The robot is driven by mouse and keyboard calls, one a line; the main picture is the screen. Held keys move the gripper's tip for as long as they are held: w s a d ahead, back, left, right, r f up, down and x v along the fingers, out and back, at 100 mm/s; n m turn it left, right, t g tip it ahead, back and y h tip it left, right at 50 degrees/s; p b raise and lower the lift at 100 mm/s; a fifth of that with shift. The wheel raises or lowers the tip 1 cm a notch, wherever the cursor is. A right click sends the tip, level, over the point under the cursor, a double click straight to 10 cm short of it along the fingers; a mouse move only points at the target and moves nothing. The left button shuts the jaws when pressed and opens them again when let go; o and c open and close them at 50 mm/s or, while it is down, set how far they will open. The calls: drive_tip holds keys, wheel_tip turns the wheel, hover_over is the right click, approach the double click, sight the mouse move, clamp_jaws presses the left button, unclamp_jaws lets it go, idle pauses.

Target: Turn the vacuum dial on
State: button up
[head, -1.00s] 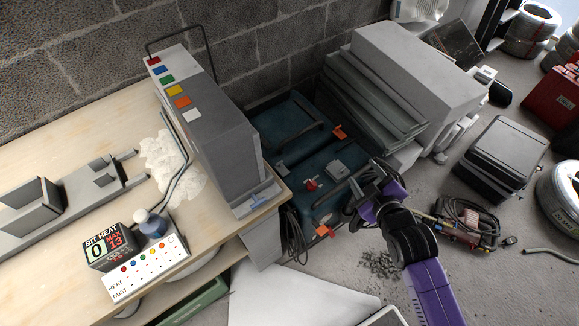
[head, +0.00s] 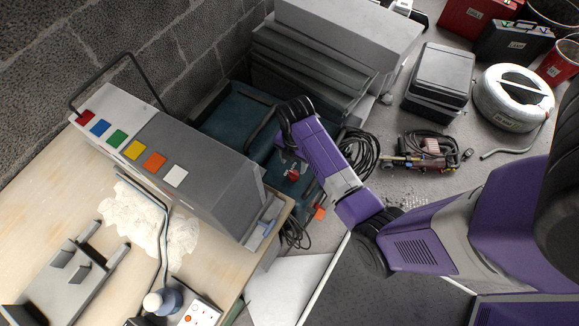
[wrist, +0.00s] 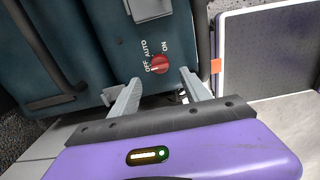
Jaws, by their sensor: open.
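The vacuum is a dark teal box (wrist: 85,50) with a handle, and it also shows in the head view (head: 228,112) beside the bench. Its red dial (wrist: 159,64) sits on the top face, with OFF, AUTO and ON lettered around it. The dial shows in the head view too (head: 293,174). Its pointer is too small to read surely. In the wrist view my gripper (wrist: 160,77) is open, its two fingers apart and empty. The fingertips appear just short of the dial, one to each side; contact cannot be told. My arm hides the fingers in the head view.
The workbench (head: 40,208) carries a grey unit with coloured squares (head: 180,150). Stacked grey cases (head: 340,40) stand behind the vacuum. A framed dark panel (wrist: 265,50) is right of the vacuum in the wrist view.

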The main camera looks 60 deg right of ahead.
sight(294, 173)
drive_tip(key=shift+f+b, duration=0.7)
drive_tip(key=shift+f, duration=3.25)
drive_tip(key=shift+c, duration=0.4)
clamp_jaws()
